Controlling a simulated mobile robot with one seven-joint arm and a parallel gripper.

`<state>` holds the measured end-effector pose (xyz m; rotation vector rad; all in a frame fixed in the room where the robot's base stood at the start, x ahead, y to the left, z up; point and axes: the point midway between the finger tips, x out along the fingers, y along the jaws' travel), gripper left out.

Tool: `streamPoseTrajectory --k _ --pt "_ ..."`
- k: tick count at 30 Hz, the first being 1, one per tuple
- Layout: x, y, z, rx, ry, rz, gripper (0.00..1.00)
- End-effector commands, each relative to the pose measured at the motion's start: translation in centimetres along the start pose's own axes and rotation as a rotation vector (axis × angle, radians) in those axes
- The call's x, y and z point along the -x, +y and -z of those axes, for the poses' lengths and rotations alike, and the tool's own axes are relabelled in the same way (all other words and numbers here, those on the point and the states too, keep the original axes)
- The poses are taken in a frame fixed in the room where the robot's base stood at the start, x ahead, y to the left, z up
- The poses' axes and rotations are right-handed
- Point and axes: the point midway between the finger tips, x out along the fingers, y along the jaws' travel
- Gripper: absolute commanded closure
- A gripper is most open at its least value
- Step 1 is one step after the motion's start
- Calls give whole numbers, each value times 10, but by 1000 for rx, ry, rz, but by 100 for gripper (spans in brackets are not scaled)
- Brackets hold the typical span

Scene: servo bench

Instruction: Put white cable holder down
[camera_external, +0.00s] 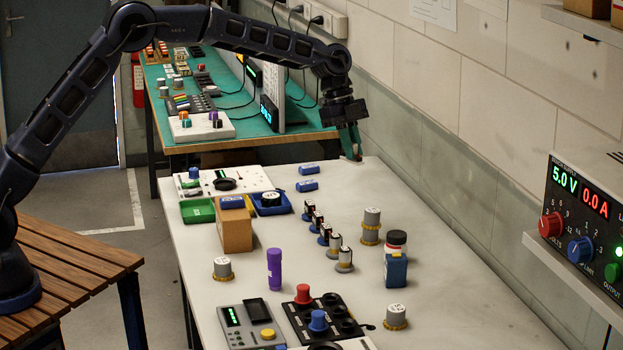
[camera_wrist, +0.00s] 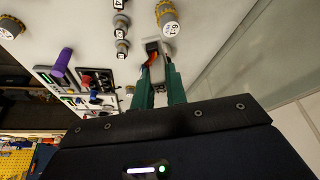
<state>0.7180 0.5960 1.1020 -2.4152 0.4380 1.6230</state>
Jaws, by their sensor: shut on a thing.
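My gripper (camera_external: 352,155) is at the far right end of the pale bench, low over its surface by the wall. In the wrist view its green fingers (camera_wrist: 160,75) are closed around a small pale holder (camera_wrist: 167,47) with a dark inside and orange strands. This looks like the white cable holder, though the fingers hide part of it. In the external view the fingers cover nearly all of it, and only a small brownish bit shows at the tips. I cannot tell whether it touches the bench.
Two blue blocks (camera_external: 307,185) lie left of my gripper. A teal bench (camera_external: 200,148) adjoins behind.

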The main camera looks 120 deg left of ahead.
Motion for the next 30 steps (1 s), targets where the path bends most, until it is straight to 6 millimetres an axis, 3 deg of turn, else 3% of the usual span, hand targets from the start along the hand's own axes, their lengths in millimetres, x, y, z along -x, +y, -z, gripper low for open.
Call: streamPoseTrajectory --k 1,9,12,18,23,30 --pt "8 -13 -21 37 0 17 100" --pt "47 -63 -114 218 3 90 100" --pt "57 -74 -140 268 4 110 100" --pt "70 -85 -169 321 5 132 100" --pt "57 -86 -180 332 5 134 100" --pt "9 -86 -199 331 4 132 100"
